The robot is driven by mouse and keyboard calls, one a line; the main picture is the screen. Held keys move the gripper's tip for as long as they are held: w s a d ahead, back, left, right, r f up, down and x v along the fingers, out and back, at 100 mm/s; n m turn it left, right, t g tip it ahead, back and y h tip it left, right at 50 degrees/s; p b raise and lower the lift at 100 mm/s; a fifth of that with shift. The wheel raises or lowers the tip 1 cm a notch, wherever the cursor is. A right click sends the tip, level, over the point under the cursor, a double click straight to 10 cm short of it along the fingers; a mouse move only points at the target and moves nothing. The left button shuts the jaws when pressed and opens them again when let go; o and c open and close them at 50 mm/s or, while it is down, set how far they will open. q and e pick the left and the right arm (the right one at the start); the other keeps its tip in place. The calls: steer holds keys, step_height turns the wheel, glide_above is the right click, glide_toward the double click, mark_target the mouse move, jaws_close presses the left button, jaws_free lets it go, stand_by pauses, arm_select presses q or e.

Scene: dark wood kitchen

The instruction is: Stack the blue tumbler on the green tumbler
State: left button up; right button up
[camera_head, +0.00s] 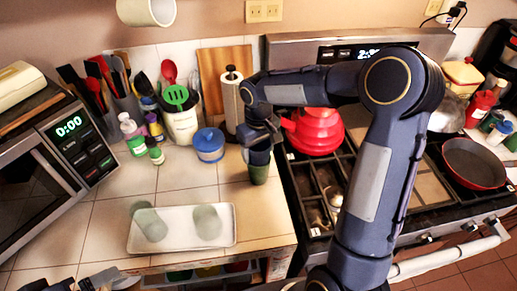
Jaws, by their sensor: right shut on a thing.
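My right arm reaches across the stove to the counter's right edge. My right gripper (258,139) points down there and is shut on the dark blue tumbler (259,156), whose upper part the fingers hide. The green tumbler (259,175) stands upright on the counter directly below. The blue tumbler's lower end meets the green tumbler's top; I cannot tell how far it sits inside. A small part of what looks like my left gripper (104,280) shows at the bottom left edge; its jaws are unclear.
A white tray (180,245) with two pale greenish glasses lies in front. A blue lidded jar (209,146), paper towel holder (231,100) and utensil crock (181,124) stand behind and left. A red kettle (316,135) on the stove is close to my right gripper.

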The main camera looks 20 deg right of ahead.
steer(key=shift+f, duration=0.35)
steer(key=o, duration=0.6)
steer(key=shift+s, duration=0.1)
steer(key=o, duration=0.4)
steer(key=shift+f, duration=0.1)
steer(key=shift+r, duration=0.55)
step_height(320, 180, up, 12)
steer(key=s+r+m+t+y, duration=0.2)
steer(key=s+t, duration=0.1)
steer(key=s, duration=1.2)
steer(key=s+a+f+m+t+y, duration=0.1)
steer(key=s+a+f+t, duration=0.1)
steer(key=s+f, duration=0.4)
steer(key=s, duration=0.3)
steer(key=shift+a+m+t+y+b, duration=0.25)
steer(key=shift+m+t+y+b, duration=0.05)
steer(key=shift+y+b, duration=0.1)
